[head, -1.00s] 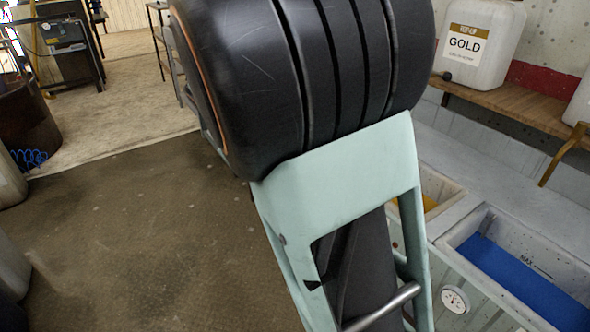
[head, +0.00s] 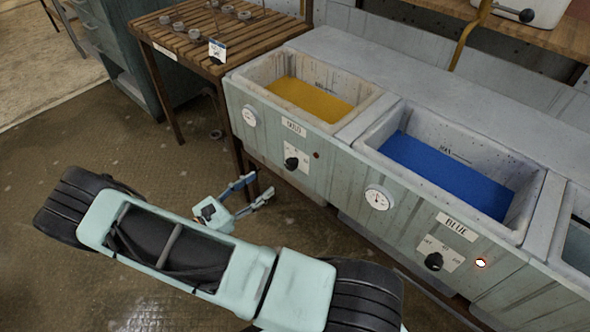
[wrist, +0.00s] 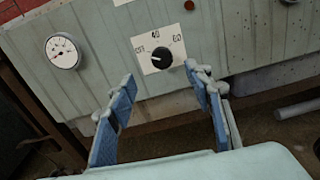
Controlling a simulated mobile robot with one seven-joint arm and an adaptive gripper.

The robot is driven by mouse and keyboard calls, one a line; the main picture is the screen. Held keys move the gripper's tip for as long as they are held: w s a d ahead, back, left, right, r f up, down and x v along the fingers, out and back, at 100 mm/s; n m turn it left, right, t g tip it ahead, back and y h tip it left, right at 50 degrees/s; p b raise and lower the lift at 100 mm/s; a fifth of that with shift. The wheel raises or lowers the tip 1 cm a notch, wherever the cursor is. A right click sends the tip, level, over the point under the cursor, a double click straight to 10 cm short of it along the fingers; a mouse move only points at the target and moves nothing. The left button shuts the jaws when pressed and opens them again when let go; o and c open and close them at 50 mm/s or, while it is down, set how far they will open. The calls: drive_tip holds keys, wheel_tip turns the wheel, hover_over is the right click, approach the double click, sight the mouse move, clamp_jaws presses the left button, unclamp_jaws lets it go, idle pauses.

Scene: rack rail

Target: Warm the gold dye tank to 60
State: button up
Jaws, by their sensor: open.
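The gold dye tank (head: 253,84), labelled GOLD, holds yellow dye at the left end of the tank row. Its black dial knob (head: 291,163) is on the front panel. In the wrist view the knob (wrist: 161,57) sits on a white plate marked OFF, 40 and 60, and its pale mark appears to point left toward OFF. A round gauge (wrist: 63,52) is left of it, and the small lamp (wrist: 189,5) looks dark red and unlit. My gripper (head: 262,188) is open and empty in front of the panel; its blue-padded fingers (wrist: 161,88) are below the knob, apart from it.
The blue tank (head: 530,208) stands to the right, with its own knob (head: 433,261), gauge (head: 378,198) and glowing lamp (head: 480,263). A slatted wooden table (head: 190,58) with small rings stands at the left. Open floor lies in front of the tanks.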

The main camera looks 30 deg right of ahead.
sight(288, 166)
drive_tip(key=shift+n+t, duration=0.3)
drive_tip(key=x, duration=0.3)
drive_tip(key=f+x, duration=0.1)
drive_tip(key=x, duration=0.3)
drive_tip(key=b+x, duration=0.1)
drive_tip(key=x, duration=0.3)
drive_tip(key=shift+s+d+f, duration=0.15)
drive_tip(key=shift+s+f, duration=0.05)
drive_tip(key=shift+s, duration=0.05)
drive_tip(key=c, duration=1.2)
drive_tip(key=shift+o, duration=0.2)
